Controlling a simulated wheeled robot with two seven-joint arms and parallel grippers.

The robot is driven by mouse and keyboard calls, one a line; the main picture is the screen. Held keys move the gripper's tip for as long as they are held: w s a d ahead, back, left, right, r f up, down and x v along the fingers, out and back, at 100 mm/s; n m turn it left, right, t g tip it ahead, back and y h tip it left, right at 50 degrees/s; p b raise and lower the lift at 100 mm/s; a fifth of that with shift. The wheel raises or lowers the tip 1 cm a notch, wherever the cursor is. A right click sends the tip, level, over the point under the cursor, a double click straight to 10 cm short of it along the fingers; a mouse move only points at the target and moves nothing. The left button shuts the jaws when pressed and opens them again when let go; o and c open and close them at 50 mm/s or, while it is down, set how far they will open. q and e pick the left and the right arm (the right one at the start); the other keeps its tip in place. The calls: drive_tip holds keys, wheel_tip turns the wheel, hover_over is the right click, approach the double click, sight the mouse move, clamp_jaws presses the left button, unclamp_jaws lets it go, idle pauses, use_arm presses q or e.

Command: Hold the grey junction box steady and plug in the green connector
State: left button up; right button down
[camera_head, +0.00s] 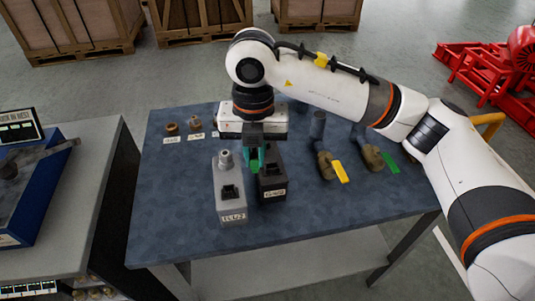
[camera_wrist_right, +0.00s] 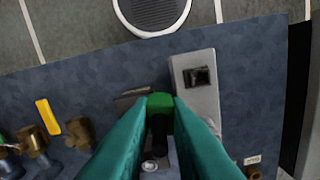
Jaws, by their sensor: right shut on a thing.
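The grey junction box (camera_head: 229,205) stands on the blue table top, with a dark square socket on its upper face and a label on its near side. In the right wrist view the grey box (camera_wrist_right: 205,100) lies just right of the fingers. My right gripper (camera_head: 256,162) is shut on the green connector (camera_wrist_right: 160,101), above the table by the gap between the grey box and the black box (camera_head: 271,188). The fingers hide part of the black box, so I cannot tell whether the connector touches it. My left gripper is not in view.
Two brass valves, one with a yellow handle (camera_head: 341,172) and one with a green handle (camera_head: 389,162), stand on the right. A white box (camera_head: 227,127) is behind the gripper. Small brass fittings (camera_head: 172,128) sit at the back left. The table's front is clear.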

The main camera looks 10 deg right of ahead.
drive_tip(key=a+r+m, duration=0.2)
drive_tip(key=a+m, duration=0.3)
drive_tip(key=m, duration=1)
drive_tip(key=shift+a+r+m, duration=0.3)
drive_tip(key=shift+a, duration=0.05)
drive_tip(key=shift+s+f, duration=0.1)
drive_tip(key=shift+f, duration=1.2)
